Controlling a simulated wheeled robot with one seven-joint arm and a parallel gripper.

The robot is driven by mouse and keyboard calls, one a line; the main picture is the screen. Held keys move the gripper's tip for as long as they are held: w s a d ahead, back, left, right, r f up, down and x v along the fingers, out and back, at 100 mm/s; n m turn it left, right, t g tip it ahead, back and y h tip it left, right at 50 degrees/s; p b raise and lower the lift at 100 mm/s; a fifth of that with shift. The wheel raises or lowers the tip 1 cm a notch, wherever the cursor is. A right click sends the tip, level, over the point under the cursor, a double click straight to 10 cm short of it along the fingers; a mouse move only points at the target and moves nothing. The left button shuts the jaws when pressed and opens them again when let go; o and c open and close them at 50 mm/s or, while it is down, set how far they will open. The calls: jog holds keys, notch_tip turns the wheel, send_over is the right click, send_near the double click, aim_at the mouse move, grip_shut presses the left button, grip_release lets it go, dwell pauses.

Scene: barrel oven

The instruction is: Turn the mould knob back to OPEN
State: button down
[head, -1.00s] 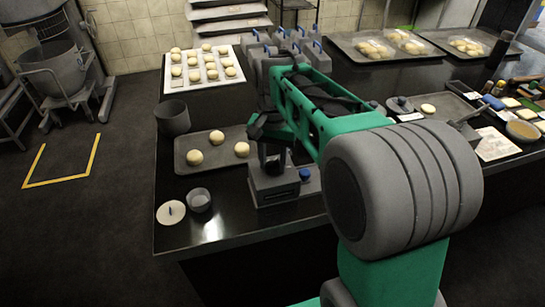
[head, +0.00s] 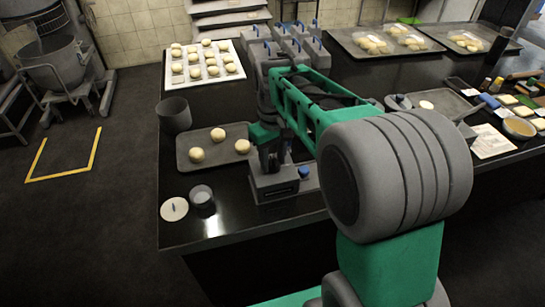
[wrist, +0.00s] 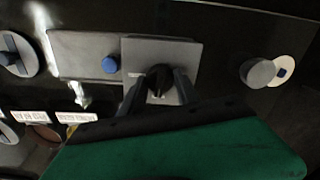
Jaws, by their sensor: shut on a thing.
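The mould (head: 272,192) is a grey box near the front edge of the dark counter, with a blue button (head: 304,172) to its right. In the wrist view its lighter square plate (wrist: 190,55) carries the dark mould knob (wrist: 157,74), and the blue button (wrist: 109,65) is on the left. My gripper (wrist: 160,84) has one finger on each side of the knob and is closed on it. In the head view my gripper (head: 272,162) is directly above the mould and hides the knob. I cannot read the markings around the knob.
A tray with dough balls (head: 183,160) lies left of the mould. A small grey cup (head: 202,197) and a round white lid (head: 174,209) stand front left. A dark pot (head: 174,114) is behind them. Grey canisters (head: 285,32) stand behind my arm.

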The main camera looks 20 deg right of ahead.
aim_at(273, 159)
jog(key=shift+n, duration=0.5)
jog(key=c, duration=0.9)
grip_release()
notch_tip(273, 159, up, 8)
jog(key=shift+f, duration=0.1)
